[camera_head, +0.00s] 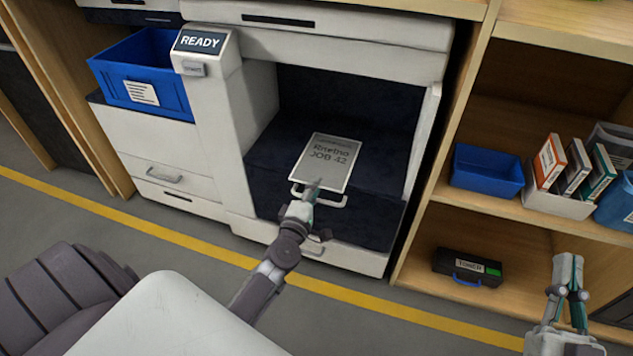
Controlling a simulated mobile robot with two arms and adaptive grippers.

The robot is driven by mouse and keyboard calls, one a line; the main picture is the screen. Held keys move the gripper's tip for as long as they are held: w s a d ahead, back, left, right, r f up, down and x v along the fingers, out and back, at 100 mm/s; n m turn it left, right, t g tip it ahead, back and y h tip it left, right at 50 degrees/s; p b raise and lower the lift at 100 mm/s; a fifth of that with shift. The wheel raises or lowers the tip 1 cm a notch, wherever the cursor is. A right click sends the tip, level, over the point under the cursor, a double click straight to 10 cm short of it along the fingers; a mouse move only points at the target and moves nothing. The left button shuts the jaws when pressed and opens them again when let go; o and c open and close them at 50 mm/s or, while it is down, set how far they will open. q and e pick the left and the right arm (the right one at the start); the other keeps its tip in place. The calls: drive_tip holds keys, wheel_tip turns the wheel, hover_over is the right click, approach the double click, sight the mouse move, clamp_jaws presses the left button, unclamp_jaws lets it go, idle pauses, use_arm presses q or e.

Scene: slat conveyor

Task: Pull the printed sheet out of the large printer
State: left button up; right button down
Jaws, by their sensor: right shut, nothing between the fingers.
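The large printer (345,35) is white, with a dark open bay and a panel reading READY (201,41). The printed sheet (333,150), grey with a white border and "JOB 42" on it, lies in the bay with its near edge toward me. My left gripper (314,187) is at the sheet's near edge, in front of the bay. Its fingertips overlap the edge in this view; whether they grip the paper I cannot tell. My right gripper (570,272) is shut and empty at the lower right, away from the printer, in front of the shelf.
A white handle (336,202) sits just beside my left gripper. A blue bin (147,75) stands left of the printer. The wooden shelf (484,215) at right holds a blue tray (487,171), binders (572,166) and a black toner box (467,267).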

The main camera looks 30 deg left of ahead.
use_arm(q)
drive_tip(key=shift+c, duration=0.3)
clamp_jaws()
